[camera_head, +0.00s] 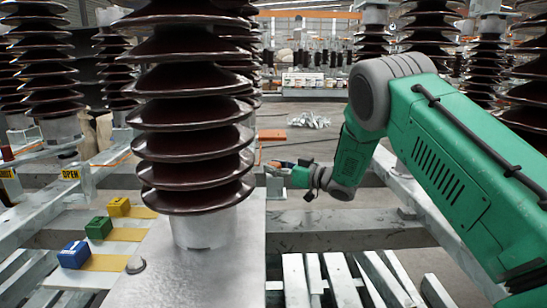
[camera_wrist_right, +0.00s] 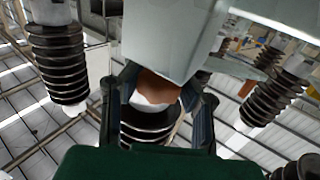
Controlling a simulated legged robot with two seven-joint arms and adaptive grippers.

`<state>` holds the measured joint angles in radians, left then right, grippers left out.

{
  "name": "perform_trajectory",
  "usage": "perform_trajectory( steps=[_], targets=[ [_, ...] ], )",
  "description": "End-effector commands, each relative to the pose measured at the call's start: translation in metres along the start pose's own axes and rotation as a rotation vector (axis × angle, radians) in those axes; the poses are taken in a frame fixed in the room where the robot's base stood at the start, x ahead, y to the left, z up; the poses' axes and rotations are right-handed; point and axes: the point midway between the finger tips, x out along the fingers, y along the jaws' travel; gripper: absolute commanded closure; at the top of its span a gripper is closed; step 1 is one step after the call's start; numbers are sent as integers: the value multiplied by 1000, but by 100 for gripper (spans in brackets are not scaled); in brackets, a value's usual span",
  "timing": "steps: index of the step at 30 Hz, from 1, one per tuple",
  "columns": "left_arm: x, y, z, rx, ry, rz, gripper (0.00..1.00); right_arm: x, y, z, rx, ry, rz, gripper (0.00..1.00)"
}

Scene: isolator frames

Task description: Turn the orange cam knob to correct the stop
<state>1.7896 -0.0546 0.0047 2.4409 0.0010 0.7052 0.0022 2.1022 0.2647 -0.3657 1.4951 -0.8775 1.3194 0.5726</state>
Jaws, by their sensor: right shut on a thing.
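The orange cam knob (camera_wrist_right: 158,86) shows as an orange-brown piece between the fingers in the right wrist view, under a pale grey metal block (camera_wrist_right: 170,35). My right gripper (camera_head: 284,168) is at the end of the green arm, just right of the big brown insulator in the head view. In the right wrist view my right gripper (camera_wrist_right: 160,95) has a dark finger on each side of the knob and is shut on it. The knob's turn angle and the stop cannot be made out. My left gripper is out of view.
A big ribbed insulator (camera_head: 195,110) stands on a grey metal plate (camera_head: 150,283) close to my right gripper. Steel beams (camera_head: 345,229) run below the arm.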

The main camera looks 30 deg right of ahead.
Motion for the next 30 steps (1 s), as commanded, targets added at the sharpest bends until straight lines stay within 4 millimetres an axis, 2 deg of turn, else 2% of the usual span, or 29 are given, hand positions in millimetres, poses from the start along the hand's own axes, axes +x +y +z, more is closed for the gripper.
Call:
perform_trajectory(
  steps=[1,3,9,18,30],
  targets=[
    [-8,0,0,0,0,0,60,-1,4,-3,-2,1,-39,99],
    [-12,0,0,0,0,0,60,-1,3,-2,-3,0,-107,99],
    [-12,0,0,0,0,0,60,-1,4,1,-5,0,-296,99],
    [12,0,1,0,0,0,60,-1,3,5,-5,-1,-528,99],
    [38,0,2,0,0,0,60,0,3,2,-5,1,-674,99]
  ],
)
